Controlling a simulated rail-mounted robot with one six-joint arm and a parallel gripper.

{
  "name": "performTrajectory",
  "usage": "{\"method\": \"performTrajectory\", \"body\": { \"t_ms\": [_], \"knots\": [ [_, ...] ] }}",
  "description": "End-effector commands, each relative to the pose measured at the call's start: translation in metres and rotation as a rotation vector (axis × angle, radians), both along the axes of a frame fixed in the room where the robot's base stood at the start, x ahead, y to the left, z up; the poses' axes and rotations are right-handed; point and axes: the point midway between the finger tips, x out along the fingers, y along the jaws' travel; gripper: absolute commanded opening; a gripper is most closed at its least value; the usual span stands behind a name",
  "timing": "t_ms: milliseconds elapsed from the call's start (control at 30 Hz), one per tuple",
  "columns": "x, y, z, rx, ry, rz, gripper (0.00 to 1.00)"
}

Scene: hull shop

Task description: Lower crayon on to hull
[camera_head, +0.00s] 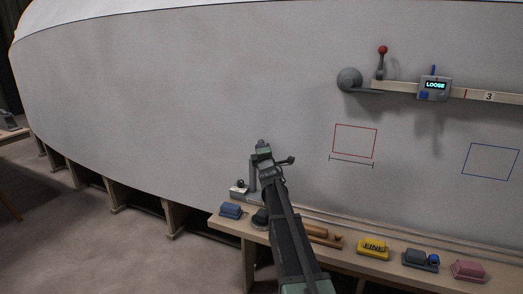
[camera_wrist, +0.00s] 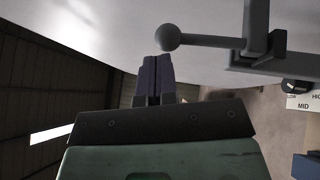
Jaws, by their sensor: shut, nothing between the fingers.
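The hull (camera_head: 200,110) is a large pale grey curved surface filling the head view; it also shows along the top of the wrist view (camera_wrist: 100,25). My gripper (camera_head: 262,145) is in front of the hull, above the bench. In the wrist view its dark fingers (camera_wrist: 158,62) are together with nothing between them. A grey ball-ended rod (camera_wrist: 205,41) joins a grey bracket (camera_wrist: 257,35) just beyond and right of the fingertips. I cannot tell whether the fingers touch the ball. I cannot make out a crayon for certain.
A rail with a LOOSE display (camera_head: 434,86) and red-knobbed lever (camera_head: 382,62) is upper right. A MID dial (camera_wrist: 297,88) is right.

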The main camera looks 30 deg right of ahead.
Motion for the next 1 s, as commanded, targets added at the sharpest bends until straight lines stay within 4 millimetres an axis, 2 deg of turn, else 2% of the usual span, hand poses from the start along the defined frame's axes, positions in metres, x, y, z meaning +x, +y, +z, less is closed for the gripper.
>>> {"method": "performTrajectory", "body": {
  "t_ms": [167, 333, 467, 700, 800, 1000],
  "knots": [
    [-0.002, 0.001, 0.0, 0.0, 0.0, 0.0, 0.0],
    [-0.017, 0.008, 0.005, 0.0, 0.0, 0.0, 0.0],
    [-0.04, 0.017, 0.011, -0.001, 0.0, -0.001, 0.0],
    [-0.097, 0.033, 0.022, -0.001, 0.0, -0.001, 0.0],
    [-0.115, 0.039, 0.026, -0.001, 0.0, -0.001, 0.0],
    [-0.128, 0.042, 0.027, 0.0, 0.0, -0.001, 0.0]
  ]
}}
